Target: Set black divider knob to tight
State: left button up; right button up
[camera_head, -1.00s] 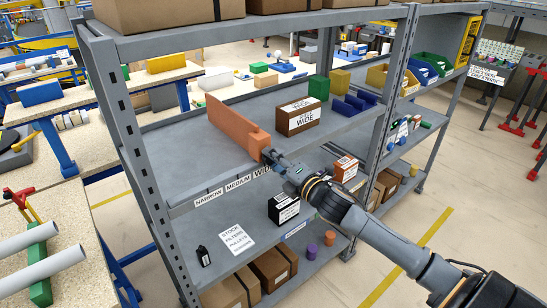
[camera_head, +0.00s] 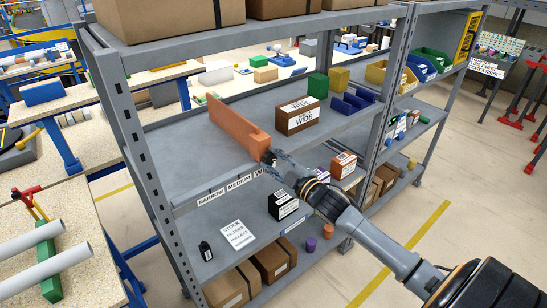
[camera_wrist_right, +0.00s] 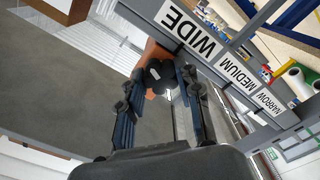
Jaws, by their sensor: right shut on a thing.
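An orange divider (camera_head: 234,127) stands upright on the grey middle shelf, its front end near the WIDE end of the label strip. The black divider knob (camera_wrist_right: 156,76) is at the divider's front end. My right gripper (camera_head: 268,158) reaches to that front end from the lower right and is shut on the knob. In the right wrist view my right gripper (camera_wrist_right: 160,82) has its two fingers on either side of the knob. The head view hides most of the knob behind the fingers, and I cannot read its setting. My left gripper is not in view.
The strip reads NARROW (camera_head: 211,197), MEDIUM (camera_head: 239,183) and WIDE (camera_wrist_right: 187,32). A brown WIDE box (camera_head: 297,118) stands right of the divider. Grey shelf posts (camera_head: 135,150) flank the bay. The lower shelf holds a black box (camera_head: 283,204) and a white sign (camera_head: 236,235).

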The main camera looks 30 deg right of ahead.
jog(key=m+p, duration=0.1)
jog(key=m, duration=0.3)
jog(key=shift+m+p, duration=0.3)
jog(key=m+p, duration=0.1)
jog(key=m, duration=0.3)
jog(key=shift+m, duration=0.3)
jog(key=m+p, duration=0.1)
jog(key=m, duration=0.3)
jog(key=shift+a+f+m, duration=0.1)
jog(key=shift+f+m, duration=0.05)
jog(key=shift+m, duration=1.95)
jog(key=shift+f, duration=0.1)
jog(key=o, duration=1.1)
jog(key=shift+o, duration=0.3)
